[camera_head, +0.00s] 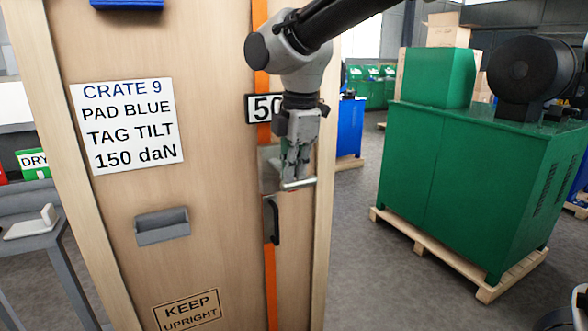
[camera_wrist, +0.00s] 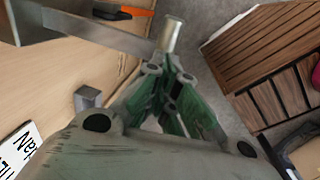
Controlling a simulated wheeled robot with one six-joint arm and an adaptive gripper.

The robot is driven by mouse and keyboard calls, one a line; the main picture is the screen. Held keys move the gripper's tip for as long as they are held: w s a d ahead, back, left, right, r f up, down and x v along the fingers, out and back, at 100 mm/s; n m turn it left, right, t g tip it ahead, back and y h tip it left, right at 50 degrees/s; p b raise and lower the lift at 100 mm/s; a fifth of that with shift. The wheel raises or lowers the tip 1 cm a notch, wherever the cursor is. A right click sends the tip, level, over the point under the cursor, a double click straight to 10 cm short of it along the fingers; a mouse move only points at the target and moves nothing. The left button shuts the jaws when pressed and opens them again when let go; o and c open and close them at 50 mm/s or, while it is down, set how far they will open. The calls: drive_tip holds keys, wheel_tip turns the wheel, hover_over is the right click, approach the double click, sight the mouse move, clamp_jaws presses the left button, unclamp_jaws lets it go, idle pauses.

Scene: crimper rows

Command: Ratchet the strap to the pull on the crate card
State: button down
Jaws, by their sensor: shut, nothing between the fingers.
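The crate card (camera_head: 125,125) on the wooden crate's front reads CRATE 9, PAD BLUE, TAG TILT, 150 daN. An orange strap (camera_head: 260,58) runs down the crate to the grey ratchet (camera_head: 268,168). A white readout (camera_head: 258,109) shows "50"; my arm hides its right side. The ratchet's lever ends in a pale crossbar (camera_head: 299,184), also in the wrist view (camera_wrist: 172,36). My gripper (camera_head: 295,172) is shut and empty, pointing down, its fingertips at the crossbar; I cannot tell whether they touch. The strap shows in the wrist view (camera_wrist: 137,10).
A black handle (camera_head: 272,222) sits below the ratchet. A grey bracket (camera_head: 162,226) and a blue block (camera_head: 127,3) are on the crate. A grey cart (camera_head: 50,240) stands left. A green cabinet (camera_head: 470,185) on a pallet stands right, with open floor between.

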drive_tip(key=shift+f, duration=0.1)
drive_tip(key=shift+s+d+f+t, duration=0.1)
drive_tip(key=shift+s+f+t, duration=0.15)
drive_tip(key=shift+f, duration=0.25)
wheel_tip(320, 180, down, 12)
drive_tip(key=w+a+t+y, duration=0.1)
drive_tip(key=w+t, duration=0.1)
drive_tip(key=shift+r+y, duration=0.25)
drive_tip(key=shift+y, duration=0.05)
drive_tip(key=shift+a, duration=0.1)
idle(0.4)
